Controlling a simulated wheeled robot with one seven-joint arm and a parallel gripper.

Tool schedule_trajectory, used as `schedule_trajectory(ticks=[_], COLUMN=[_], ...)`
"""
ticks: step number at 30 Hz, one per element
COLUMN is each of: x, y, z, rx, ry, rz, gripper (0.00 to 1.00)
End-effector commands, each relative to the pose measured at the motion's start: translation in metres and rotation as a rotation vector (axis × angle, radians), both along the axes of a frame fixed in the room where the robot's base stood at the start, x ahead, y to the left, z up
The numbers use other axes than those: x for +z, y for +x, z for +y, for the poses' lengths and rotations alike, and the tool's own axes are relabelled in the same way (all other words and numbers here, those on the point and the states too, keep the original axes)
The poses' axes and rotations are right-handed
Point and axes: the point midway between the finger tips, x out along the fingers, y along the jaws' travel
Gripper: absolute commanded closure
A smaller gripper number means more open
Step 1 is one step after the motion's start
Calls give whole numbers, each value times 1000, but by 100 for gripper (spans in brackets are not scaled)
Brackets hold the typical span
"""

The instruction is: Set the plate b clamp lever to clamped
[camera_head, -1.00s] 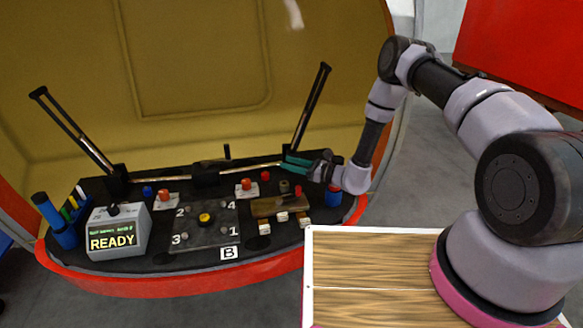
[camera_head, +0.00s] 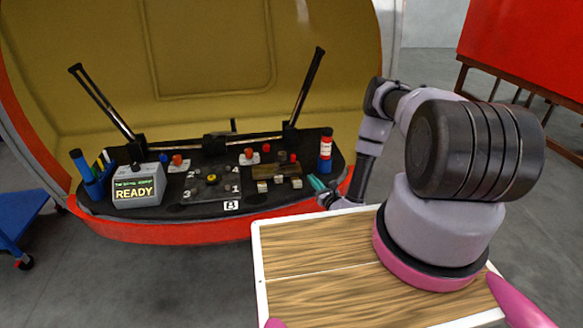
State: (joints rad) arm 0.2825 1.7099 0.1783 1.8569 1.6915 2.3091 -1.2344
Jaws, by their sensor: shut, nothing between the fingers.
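Plate b (camera_head: 196,194) is a dark square plate with a yellow knob (camera_head: 211,179) at its middle and numbers at its corners. A "B" label (camera_head: 231,205) is at its front right. A short black upright handle (camera_head: 233,125) rises from the black bar behind the plate. I cannot tell for sure whether this is the clamp lever, and its exact setting is too small to read.
A display box (camera_head: 137,187) reading READY and blue holders (camera_head: 92,182) stand at left. Red knobs (camera_head: 248,154) on white bases are behind the plate. A wooden block (camera_head: 270,170) and a red-capped bottle (camera_head: 325,150) are at right. Two tall struts (camera_head: 308,88) flank the console.

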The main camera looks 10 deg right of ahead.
Motion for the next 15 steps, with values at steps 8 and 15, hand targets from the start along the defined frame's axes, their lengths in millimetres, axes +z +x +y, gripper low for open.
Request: schedule_trajectory(ticks=[8, 15], x=[2, 1], y=[56, 99], z=[19, 31], rx=[5, 4], ry=[-1, 1], rz=[-5, -3], gripper=[100, 100])
